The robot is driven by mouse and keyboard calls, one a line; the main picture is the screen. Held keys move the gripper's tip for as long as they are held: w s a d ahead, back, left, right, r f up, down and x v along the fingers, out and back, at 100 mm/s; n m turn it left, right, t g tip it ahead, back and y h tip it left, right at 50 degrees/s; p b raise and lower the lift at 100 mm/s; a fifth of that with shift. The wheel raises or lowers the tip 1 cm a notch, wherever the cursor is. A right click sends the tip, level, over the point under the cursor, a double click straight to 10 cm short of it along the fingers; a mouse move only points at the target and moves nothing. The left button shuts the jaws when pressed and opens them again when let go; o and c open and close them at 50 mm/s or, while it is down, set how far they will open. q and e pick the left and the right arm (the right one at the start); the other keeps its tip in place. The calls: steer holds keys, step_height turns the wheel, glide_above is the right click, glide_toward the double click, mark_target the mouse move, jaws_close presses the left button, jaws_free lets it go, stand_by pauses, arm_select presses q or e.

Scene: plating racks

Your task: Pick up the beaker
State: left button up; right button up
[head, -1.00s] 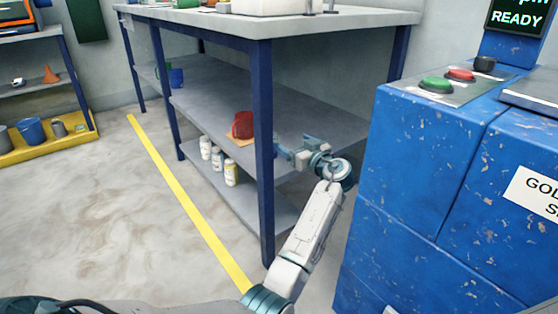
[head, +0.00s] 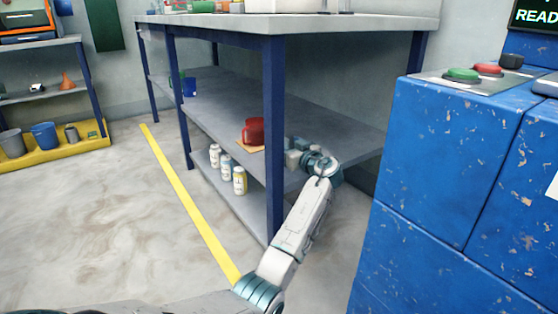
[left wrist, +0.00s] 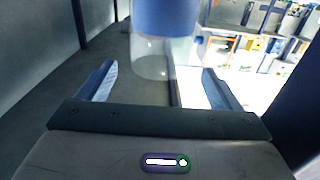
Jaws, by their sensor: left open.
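In the left wrist view a clear beaker (left wrist: 166,58) with a blue upper part shows at the top of the picture, partly cut off by the frame. It lines up with the gap between the fingers of my left gripper (left wrist: 160,82). The fingers are open, with one on either side of it and a visible gap to each. How deep it sits between them I cannot tell. In the head view my left gripper (head: 294,154) is over the middle shelf, just right of the blue table leg. I cannot make out the beaker there. My right gripper is out of view.
The blue table leg (head: 274,130) stands left of my gripper. A red mug (head: 253,130) sits on the middle shelf (head: 225,105) beyond it. Several bottles (head: 226,168) stand on the lower shelf. A blue cabinet (head: 425,175) stands to the right, with open floor to the left.

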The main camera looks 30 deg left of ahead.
arm_select(q)
steer(key=shift+b+x, duration=0.4)
steer(key=shift+x, duration=0.85)
steer(key=shift+w+a+f, duration=0.1)
steer(key=shift+c, duration=0.5)
steer(key=c, duration=1)
steer(key=shift+c, duration=0.2)
